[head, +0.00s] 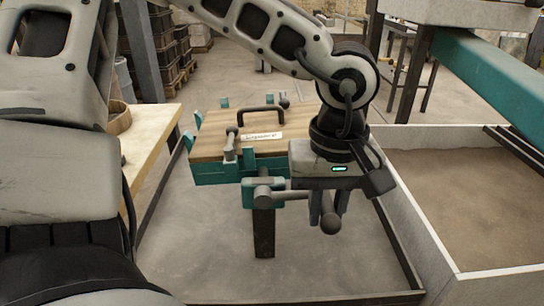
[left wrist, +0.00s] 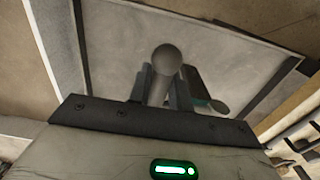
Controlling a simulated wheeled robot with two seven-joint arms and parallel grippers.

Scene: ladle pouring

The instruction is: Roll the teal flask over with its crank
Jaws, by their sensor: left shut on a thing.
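The teal flask (head: 222,172) is a shallow box with teal sides, topped by a wooden board (head: 205,143) with a black handle (head: 262,114). It looks level, wood side up, behind my left gripper. The crank shows as a grey round-ended grip (head: 331,223), in front of and right of the flask. My left gripper (head: 327,205) is shut on this crank grip, pointing down. In the left wrist view, the ball end (left wrist: 167,59) of the grip sticks out between the fingers (left wrist: 162,92). My right gripper is not in view.
A dark post (head: 264,232) with a teal bearing block (head: 262,192) stands at the flask's near side. A low dark-rimmed frame surrounds the floor below. A sand-filled bin (head: 470,215) is on the right, and a wooden bench (head: 150,140) on the left.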

